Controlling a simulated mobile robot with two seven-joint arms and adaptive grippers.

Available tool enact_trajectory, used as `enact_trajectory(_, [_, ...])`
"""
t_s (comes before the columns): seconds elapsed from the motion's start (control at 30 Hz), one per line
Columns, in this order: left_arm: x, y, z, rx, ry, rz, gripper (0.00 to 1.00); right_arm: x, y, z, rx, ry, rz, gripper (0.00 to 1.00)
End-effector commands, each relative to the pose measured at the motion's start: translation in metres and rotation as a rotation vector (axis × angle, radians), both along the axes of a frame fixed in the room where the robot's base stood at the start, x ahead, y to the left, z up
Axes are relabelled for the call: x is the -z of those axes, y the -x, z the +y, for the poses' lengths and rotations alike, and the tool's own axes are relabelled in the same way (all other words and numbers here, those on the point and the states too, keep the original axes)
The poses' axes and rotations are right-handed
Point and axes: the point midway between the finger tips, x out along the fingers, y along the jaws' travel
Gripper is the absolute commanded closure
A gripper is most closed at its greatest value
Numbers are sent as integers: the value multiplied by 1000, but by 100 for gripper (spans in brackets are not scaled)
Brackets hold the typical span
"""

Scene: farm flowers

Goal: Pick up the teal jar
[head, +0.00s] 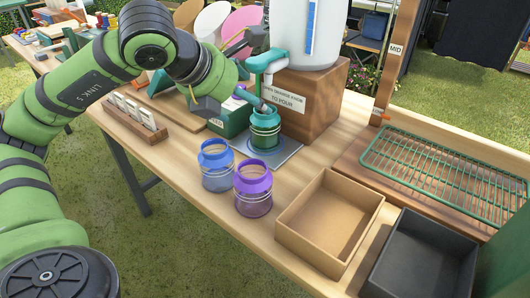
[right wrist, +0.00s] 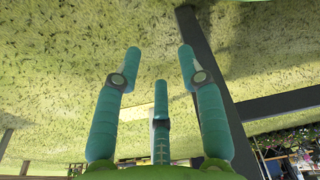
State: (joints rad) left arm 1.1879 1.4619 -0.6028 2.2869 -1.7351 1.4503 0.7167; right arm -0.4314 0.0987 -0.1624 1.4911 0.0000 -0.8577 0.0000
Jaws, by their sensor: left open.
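The teal jar (head: 265,136) stands upright on a grey plate (head: 286,152) beside the wooden block of the white dispenser, below its teal spout. My left gripper (head: 262,82) is open, reaching in from the upper left. One of its fingers is close to the jar's rim; I cannot tell whether it touches. The arm and fingers hide part of the space behind the jar. My right gripper (right wrist: 155,75) is open and empty in the right wrist view, over grass.
A blue jar (head: 216,168) and a purple jar (head: 253,188) stand in front of the teal jar. A cardboard box (head: 305,239), a dark tray (head: 424,258) and a green wire rack (head: 440,175) lie to the right. A wooden card holder (head: 138,121) is at left.

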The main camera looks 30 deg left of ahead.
Motion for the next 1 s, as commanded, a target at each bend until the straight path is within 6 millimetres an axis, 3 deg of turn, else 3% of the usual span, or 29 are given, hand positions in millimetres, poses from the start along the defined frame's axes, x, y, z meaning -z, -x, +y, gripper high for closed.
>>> enact_trajectory(0.03, [10,0,0,0,0,-1,9,5,-3,0,1,0,-5,60])
enact_trajectory(0.27, [21,-8,-1,-1,1,1,9,-1,-8,1,2,-1,-9,60])
enact_trajectory(0.7, [62,-45,-6,0,1,1,9,-4,-9,1,2,0,-9,60])
enact_trajectory(0.97, [65,-47,-6,1,2,0,9,-4,-9,1,2,0,-9,60])
enact_trajectory(1.0, [65,-47,-6,1,2,0,17,-4,-9,1,2,0,-9,60])
